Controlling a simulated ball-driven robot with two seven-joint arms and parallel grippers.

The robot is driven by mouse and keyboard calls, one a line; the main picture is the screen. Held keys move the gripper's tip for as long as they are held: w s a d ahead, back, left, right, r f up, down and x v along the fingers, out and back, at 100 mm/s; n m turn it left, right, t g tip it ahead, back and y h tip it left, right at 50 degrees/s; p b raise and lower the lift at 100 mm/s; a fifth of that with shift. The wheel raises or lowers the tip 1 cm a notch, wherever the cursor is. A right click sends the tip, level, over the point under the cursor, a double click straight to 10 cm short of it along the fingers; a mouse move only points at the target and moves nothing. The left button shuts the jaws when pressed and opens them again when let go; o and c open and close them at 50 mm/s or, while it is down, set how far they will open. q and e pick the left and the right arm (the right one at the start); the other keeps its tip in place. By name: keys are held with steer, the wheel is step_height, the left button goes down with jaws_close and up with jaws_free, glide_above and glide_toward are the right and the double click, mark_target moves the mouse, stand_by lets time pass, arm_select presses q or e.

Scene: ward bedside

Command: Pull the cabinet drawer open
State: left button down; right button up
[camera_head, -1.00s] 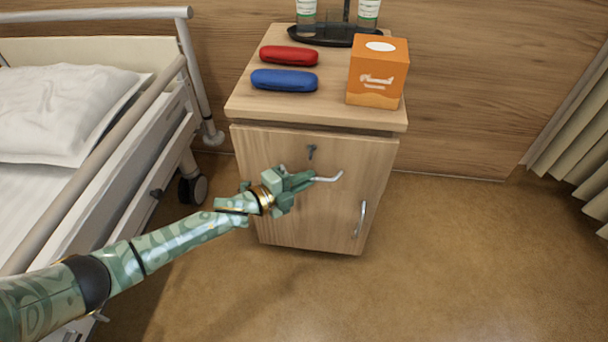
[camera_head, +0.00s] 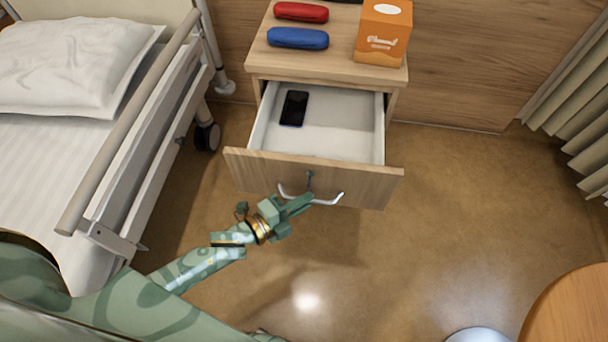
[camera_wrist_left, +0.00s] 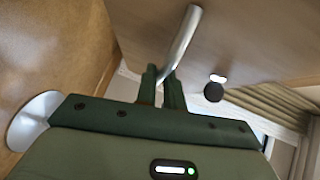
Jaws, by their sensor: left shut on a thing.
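The cabinet drawer (camera_head: 365,183) stands pulled well out of the bedside cabinet (camera_head: 340,68), and its white inside shows. Its curved silver handle (camera_head: 333,201) is on the front panel. My left gripper (camera_head: 304,203) is shut on the handle, at its middle. In the left wrist view my two dark green fingers (camera_wrist_left: 163,88) close around the silver handle bar (camera_wrist_left: 182,42). My right gripper is out of view.
A black phone (camera_head: 293,108) lies in the drawer. A red case (camera_head: 301,12), a blue case (camera_head: 297,38) and an orange tissue box (camera_head: 384,32) are on top. The bed (camera_head: 135,120) is at the left, a round wooden table (camera_head: 575,310) at lower right. Floor right of the drawer is clear.

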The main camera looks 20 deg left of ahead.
arm_select(q)
steer(key=shift+s+d+p, duration=0.15)
steer(key=shift+s+d, duration=0.1)
steer(key=shift+s, duration=0.55)
steer(key=shift+s+d+p, duration=0.15)
steer(key=shift+s+d, duration=0.05)
steer(key=shift+s, duration=0.65)
steer(key=shift+s+d+p, duration=0.15)
steer(key=shift+s+d, duration=0.1)
steer(key=shift+s, duration=0.55)
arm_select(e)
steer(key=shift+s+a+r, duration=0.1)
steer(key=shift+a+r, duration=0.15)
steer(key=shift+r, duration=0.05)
arm_select(q)
steer(key=c, duration=1.5)
jaws_free()
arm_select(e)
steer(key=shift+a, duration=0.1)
